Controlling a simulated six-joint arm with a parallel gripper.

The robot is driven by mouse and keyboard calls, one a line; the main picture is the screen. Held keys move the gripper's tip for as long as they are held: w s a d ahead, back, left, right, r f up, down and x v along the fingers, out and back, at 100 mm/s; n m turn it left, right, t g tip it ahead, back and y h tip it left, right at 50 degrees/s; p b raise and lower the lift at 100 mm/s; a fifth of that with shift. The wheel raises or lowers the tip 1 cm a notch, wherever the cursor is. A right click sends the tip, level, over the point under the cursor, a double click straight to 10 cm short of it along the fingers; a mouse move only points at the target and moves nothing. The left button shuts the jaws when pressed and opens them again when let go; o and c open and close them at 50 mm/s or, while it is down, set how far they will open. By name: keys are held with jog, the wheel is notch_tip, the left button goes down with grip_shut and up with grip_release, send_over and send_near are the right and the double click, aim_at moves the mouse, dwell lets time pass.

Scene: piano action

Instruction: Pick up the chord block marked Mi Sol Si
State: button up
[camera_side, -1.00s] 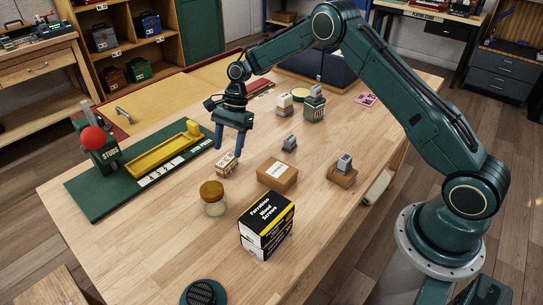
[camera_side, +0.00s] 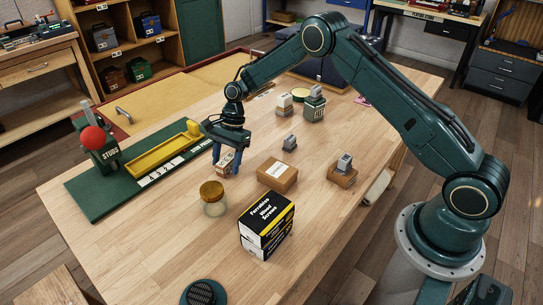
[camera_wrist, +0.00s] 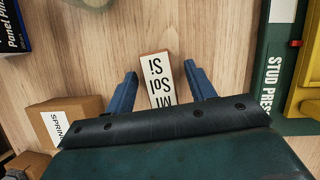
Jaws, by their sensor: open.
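The chord block marked Mi Sol Si (camera_wrist: 158,76) is a small wooden block with a white top and black letters, seen in the wrist view between the two blue fingers. My gripper (camera_wrist: 162,88) is open, with one finger on each side of the block and a gap showing on both sides. In the side view the block (camera_side: 226,163) stands on the wooden table, and my gripper (camera_side: 226,168) is down around it. The block's lower end in the wrist view is hidden behind the dark gripper body.
A cardboard box (camera_side: 277,175) stands right of the block. The green stud press base (camera_side: 100,205) with a yellow tray (camera_side: 160,152) lies left.

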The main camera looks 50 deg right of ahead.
aim_at(226, 160)
jog(key=c, duration=1.1)
jog(key=shift+o, duration=0.2)
jog(key=shift+r, duration=0.2)
notch_tip(226, 160, up, 20)
jog(key=shift+f, duration=0.2)
dwell(0.4)
